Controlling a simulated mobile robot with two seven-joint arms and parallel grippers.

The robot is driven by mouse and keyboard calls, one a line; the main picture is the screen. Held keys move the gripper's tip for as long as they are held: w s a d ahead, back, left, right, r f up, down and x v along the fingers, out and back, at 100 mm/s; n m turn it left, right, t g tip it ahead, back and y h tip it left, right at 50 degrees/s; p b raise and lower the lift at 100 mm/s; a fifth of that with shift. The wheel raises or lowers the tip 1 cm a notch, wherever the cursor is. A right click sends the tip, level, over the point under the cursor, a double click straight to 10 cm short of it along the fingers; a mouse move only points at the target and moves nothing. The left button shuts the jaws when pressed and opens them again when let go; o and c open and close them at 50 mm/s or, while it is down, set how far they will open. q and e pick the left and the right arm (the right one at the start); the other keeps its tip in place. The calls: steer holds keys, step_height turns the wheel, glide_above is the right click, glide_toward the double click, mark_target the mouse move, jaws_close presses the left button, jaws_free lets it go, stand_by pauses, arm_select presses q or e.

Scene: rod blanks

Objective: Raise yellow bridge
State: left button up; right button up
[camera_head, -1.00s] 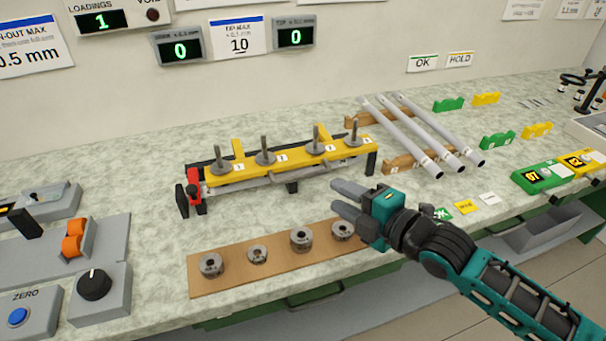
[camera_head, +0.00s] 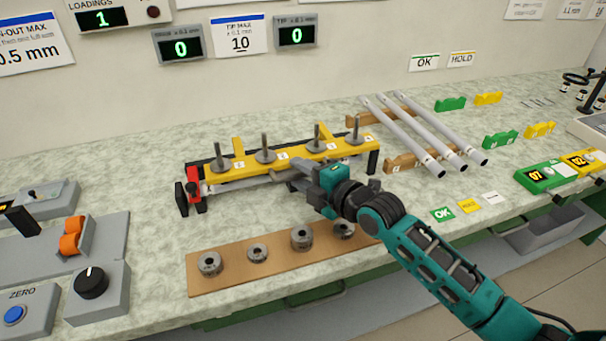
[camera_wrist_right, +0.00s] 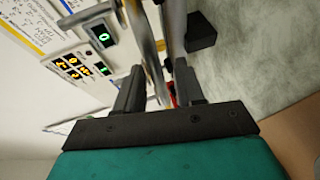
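The yellow bridge (camera_head: 250,168) is a long yellow bar with several grey spindles standing on numbered spots, resting on a dark frame (camera_head: 371,161) in the middle of the bench. A grey handle bar (camera_head: 248,183) runs along its front. My right gripper (camera_head: 298,172) is at the middle of this handle and hides part of it. In the right wrist view, its two dark fingers (camera_wrist_right: 158,82) stand apart with grey bars running past and between them. I cannot tell whether they touch the handle. My left gripper is not in view.
A brown board (camera_head: 225,279) with several round weights lies in front of the bridge. Long grey tubes (camera_head: 412,130) rest on wooden supports to the right. A red clamp (camera_head: 193,184) is at the bridge's left end. Control boxes (camera_head: 95,285) stand at left.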

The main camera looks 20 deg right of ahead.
jaws_close()
stand_by(0.4)
